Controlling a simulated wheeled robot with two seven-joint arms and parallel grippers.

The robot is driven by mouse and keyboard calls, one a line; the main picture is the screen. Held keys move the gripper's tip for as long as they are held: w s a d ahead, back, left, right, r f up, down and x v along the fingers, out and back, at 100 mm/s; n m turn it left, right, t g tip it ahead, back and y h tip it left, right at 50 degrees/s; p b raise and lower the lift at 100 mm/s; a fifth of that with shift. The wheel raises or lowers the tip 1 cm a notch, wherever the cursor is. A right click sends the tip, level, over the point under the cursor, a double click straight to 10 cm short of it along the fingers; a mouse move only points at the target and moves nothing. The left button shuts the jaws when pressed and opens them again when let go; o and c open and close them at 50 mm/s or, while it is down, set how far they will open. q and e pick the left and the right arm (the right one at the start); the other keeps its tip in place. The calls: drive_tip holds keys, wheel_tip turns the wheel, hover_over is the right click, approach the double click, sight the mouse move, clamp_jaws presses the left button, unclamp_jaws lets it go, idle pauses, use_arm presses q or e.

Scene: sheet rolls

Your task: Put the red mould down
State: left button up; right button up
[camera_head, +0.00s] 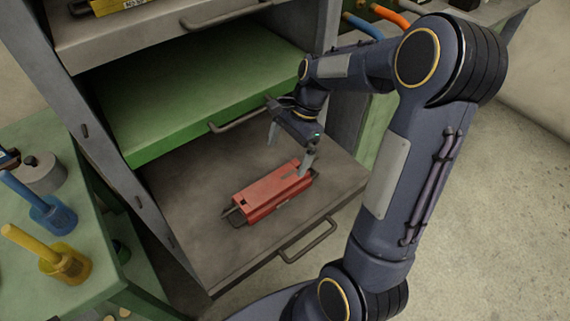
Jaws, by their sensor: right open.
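The red mould (268,194) is a long red block with dark handles. It lies flat on the grey lower shelf (190,240), which is pulled out of the cabinet. My right gripper (290,152) is open above the far right end of the mould, its fingers pointing down and spread apart. One fingertip appears close to the mould's far end; I cannot tell whether it touches. My left gripper is not in view.
A green shelf (190,100) sits above, and a grey upper shelf (150,32) carries a yellow mould (118,5). A green table (100,215) at left holds blue and yellow handled tools. Bare shelf surface surrounds the mould.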

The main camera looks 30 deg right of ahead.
drive_tip(key=s+a+r+n+t, duration=0.3)
drive_tip(key=s+a+n, duration=0.1)
drive_tip(key=s+n, duration=0.3)
drive_tip(key=s+a+r+n+t, duration=0.3)
drive_tip(key=s+a+r+n, duration=0.1)
drive_tip(key=s+n, duration=0.4)
drive_tip(key=shift+s+a+r+h, duration=0.2)
drive_tip(key=shift+s+a+h, duration=0.1)
drive_tip(key=shift+s, duration=0.85)
